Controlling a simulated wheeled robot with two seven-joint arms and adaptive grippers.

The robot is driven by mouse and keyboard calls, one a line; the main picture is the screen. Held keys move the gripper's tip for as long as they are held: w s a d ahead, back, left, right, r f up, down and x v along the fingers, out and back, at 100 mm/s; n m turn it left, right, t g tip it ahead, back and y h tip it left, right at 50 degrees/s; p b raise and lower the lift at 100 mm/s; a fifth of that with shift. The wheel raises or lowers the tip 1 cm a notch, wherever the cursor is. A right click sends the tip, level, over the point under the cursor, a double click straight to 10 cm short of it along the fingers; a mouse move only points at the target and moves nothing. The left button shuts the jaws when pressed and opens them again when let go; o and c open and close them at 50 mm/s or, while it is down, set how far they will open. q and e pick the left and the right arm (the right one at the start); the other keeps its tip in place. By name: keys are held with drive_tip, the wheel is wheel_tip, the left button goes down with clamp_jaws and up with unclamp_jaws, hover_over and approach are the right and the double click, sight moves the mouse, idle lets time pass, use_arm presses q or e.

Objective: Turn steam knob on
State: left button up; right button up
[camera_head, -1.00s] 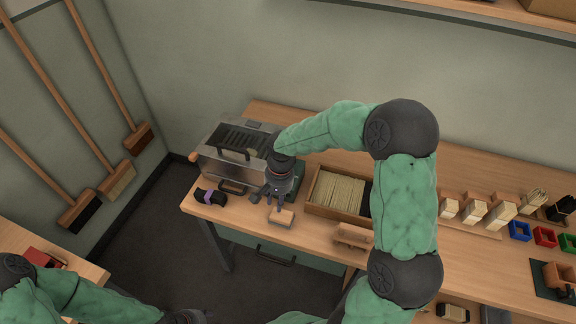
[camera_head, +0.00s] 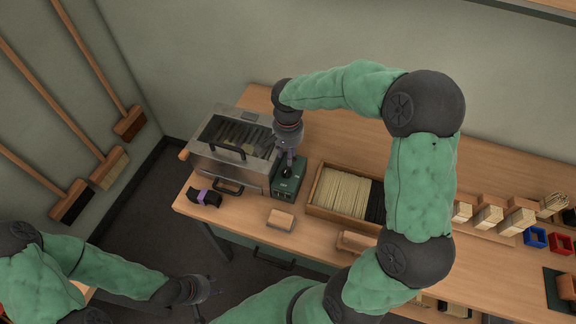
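A metal steam box (camera_head: 225,168) with a slotted dark top and black handles stands at the left end of the bench. Beside its right side is a small green box (camera_head: 289,186) with a dark round knob (camera_head: 287,172) on top. My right gripper (camera_head: 289,162) points down at this knob from behind. Its fingers look close together at the knob, but their opening and any contact are too small to tell. My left gripper (camera_head: 213,289) hangs low in front of the bench, over the floor, away from the boxes. Its fingers look spread and empty.
A pale wooden block (camera_head: 281,220) lies in front of the green box. A dark bundle with a purple band (camera_head: 205,196) lies at the front left. A wooden tray (camera_head: 345,192) of bristles stands right. Bench space behind the tray is clear.

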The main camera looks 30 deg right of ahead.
sight(288, 169)
wheel_tip(288, 169, down, 8)
drive_tip(key=shift+w+r+b, duration=0.1)
drive_tip(key=shift+b, duration=0.7)
clamp_jaws()
